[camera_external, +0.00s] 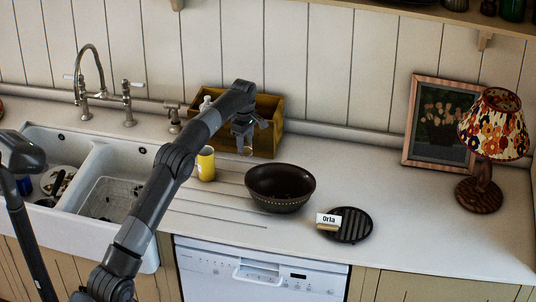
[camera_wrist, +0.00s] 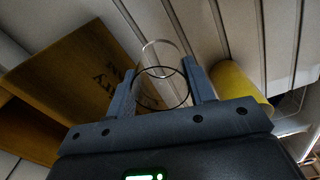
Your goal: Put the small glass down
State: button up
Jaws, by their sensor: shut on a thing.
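The small glass (camera_external: 246,149) is clear and hangs from my gripper (camera_external: 246,129) in front of the wooden box. In the wrist view the glass (camera_wrist: 161,58) sits between the two fingers of my gripper (camera_wrist: 164,92), with its round rim towards the camera. The fingers are shut on its sides. It looks roughly upright in the external view. I cannot tell whether its base touches the white counter (camera_external: 350,185) or is a little above it.
The wooden box (camera_external: 268,138) is close behind the glass; it also shows in the wrist view (camera_wrist: 85,70). A yellow cup (camera_external: 206,165) stands to the left, a dark bowl (camera_external: 280,190) in front. A round black trivet (camera_external: 350,226) with a label lies farther right. Counter right of the box is clear.

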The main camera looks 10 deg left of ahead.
jog(key=shift+f, duration=3.25)
jog(key=shift+f, duration=0.1)
jog(key=o, duration=1.1)
notch_tip(320, 180, up, 12)
jog(key=shift+s+r, duration=0.15)
jog(key=shift+r, duration=0.05)
